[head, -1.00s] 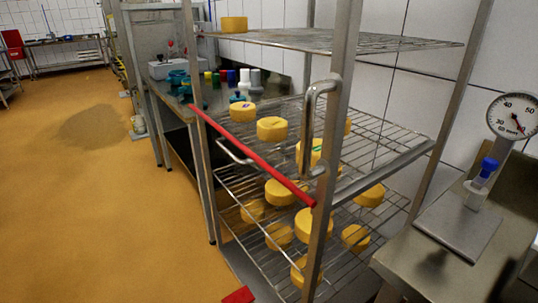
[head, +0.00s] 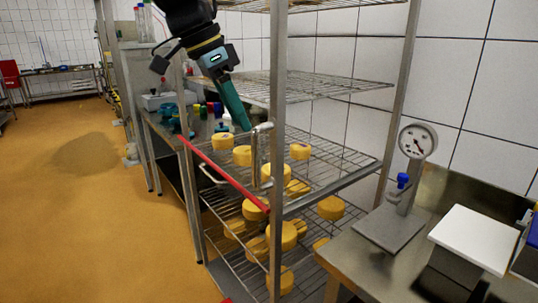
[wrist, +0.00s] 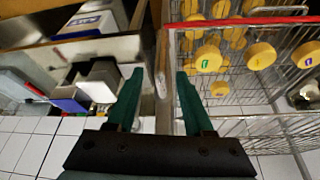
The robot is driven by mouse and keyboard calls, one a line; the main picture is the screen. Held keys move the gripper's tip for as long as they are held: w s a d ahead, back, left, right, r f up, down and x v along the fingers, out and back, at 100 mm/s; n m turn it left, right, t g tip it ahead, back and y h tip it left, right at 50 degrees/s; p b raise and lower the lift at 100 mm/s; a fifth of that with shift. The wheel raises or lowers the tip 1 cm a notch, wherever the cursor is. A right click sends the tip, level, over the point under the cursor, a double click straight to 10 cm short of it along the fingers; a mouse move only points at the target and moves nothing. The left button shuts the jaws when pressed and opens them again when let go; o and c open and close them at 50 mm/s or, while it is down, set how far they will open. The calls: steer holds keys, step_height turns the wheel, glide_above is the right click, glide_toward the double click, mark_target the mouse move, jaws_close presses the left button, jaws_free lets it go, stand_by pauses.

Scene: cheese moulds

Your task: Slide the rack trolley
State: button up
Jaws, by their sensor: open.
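The rack trolley (head: 277,190) is a tall steel frame with wire shelves holding several yellow cheeses (head: 242,155). A red bar (head: 228,176) runs along its near left side at shelf height. In the wrist view, the trolley's metal upright (wrist: 165,85) shows between the two spread fingers (wrist: 160,75). I cannot tell whether the fingers touch the handle.
A steel bench (head: 350,262) with a dial scale (head: 418,140) and a white-topped box (head: 474,238) stands at the right. A bench with coloured bottles (head: 215,108) stands behind the trolley at the left. Open orange floor (head: 70,220) lies at the left.

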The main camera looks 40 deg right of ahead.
steer(key=p, duration=0.2)
glide_above(256, 180)
steer(key=f, duration=0.9)
steer(key=shift+w+d+f, duration=0.2)
steer(key=shift+w+d, duration=0.05)
steer(key=shift+w, duration=0.1)
steer(key=shift+c, duration=0.2)
jaws_close()
stand_by(0.4)
